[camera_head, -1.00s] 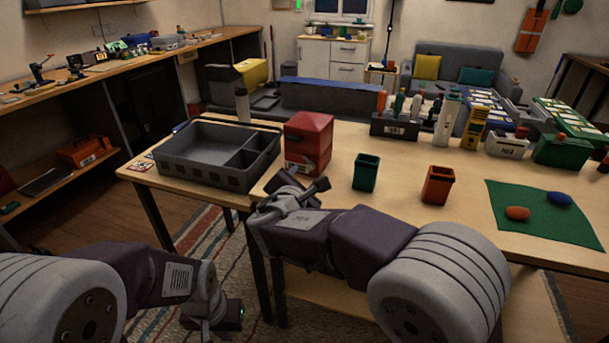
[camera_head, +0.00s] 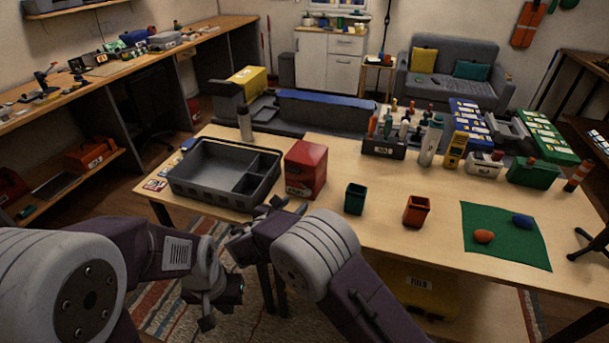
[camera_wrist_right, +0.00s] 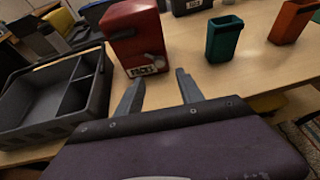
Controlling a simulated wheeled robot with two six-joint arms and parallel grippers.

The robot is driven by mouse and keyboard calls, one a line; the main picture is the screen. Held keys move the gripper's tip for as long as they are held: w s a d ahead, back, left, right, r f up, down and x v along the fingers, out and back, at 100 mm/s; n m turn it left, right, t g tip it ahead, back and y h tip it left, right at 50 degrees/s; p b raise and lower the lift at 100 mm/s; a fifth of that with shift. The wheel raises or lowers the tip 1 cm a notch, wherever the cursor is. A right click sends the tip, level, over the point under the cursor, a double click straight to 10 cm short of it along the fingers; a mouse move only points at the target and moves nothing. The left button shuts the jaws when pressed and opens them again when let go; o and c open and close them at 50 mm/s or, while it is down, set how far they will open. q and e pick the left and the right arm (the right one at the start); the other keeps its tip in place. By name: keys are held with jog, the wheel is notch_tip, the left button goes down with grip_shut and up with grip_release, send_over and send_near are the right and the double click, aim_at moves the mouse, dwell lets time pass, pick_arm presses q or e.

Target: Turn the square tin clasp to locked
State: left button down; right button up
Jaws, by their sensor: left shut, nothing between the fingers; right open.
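The square tin (camera_head: 306,168) is a red box standing on the table near its front edge, right of the grey tray. In the right wrist view the tin (camera_wrist_right: 132,32) shows a small grey clasp (camera_wrist_right: 156,60) low on its front, beside a white label. I cannot tell the clasp's exact setting. My right gripper (camera_head: 276,207) is open and empty, just in front of the tin and apart from it. In the right wrist view its fingers (camera_wrist_right: 159,84) point toward the tin's lower front. My left gripper (camera_head: 222,302) is shut and empty, low in front of the table.
A grey divided tray (camera_head: 205,180) stands left of the tin. A green cup (camera_head: 355,198) and an orange cup (camera_head: 416,210) stand to its right. A green mat (camera_head: 510,248) lies further right. Bottles and bins line the table's back. Bare tabletop lies between the tin and cups.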

aim_at(307, 193)
jog(key=x, duration=0.9)
jog(key=shift+w, duration=0.1)
jog(key=shift+c, duration=0.2)
grip_shut()
